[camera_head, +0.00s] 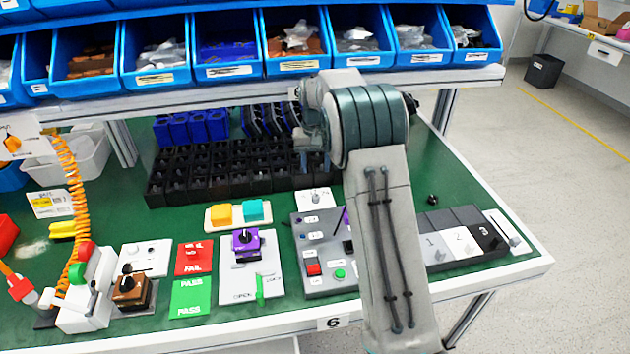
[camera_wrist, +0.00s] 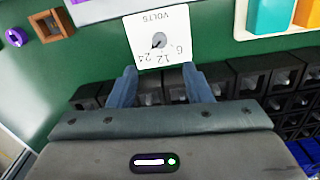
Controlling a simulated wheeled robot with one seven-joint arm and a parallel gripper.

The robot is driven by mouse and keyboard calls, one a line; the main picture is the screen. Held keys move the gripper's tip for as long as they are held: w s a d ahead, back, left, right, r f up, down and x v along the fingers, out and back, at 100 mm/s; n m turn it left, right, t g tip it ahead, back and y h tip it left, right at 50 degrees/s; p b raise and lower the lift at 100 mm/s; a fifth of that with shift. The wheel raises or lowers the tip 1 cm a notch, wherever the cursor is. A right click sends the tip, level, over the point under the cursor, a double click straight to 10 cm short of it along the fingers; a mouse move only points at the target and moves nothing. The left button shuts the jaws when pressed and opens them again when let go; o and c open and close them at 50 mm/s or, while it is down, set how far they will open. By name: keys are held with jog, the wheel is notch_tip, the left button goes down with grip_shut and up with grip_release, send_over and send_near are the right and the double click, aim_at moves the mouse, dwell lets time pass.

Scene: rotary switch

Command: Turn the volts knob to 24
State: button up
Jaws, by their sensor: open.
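The volts plate (camera_wrist: 175,22) is a white square with a small grey knob (camera_wrist: 158,41) in its middle. In the wrist view it appears upside down, with 6, 12 and 24 along its lower side. A dark mark on the knob points to the lower left, towards the 24 side, but is too small to read exactly. My gripper (camera_wrist: 159,72) is open and empty. Its two blue-grey fingers lie either side of the plate's lower edge in the picture, apart from the knob.
Black bins (camera_head: 215,180) stand behind the plate. A tray with orange and teal blocks (camera_head: 256,210) is to its left. A grey control panel (camera_head: 318,270) with buttons lies in front, partly hidden by my arm. Blue bins (camera_head: 292,40) fill the shelf above.

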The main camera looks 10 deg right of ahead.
notch_tip(320, 180, up, 3)
jog(key=shift+r, duration=0.1)
dwell(0.4)
jog(key=s+r+t, duration=0.1)
jog(key=s+r, duration=0.3)
jog(key=s, duration=0.5)
jog(key=s+r, duration=0.5)
jog(key=s, duration=0.3)
jog(key=s+f+t, duration=0.1)
jog(key=s+f, duration=0.1)
jog(key=s, duration=0.8)
jog(key=s+f+n, duration=0.1)
jog(key=s, duration=0.8)
jog(key=shift+s+f+t+p, duration=0.35)
jog(key=shift+s+t, duration=0.05)
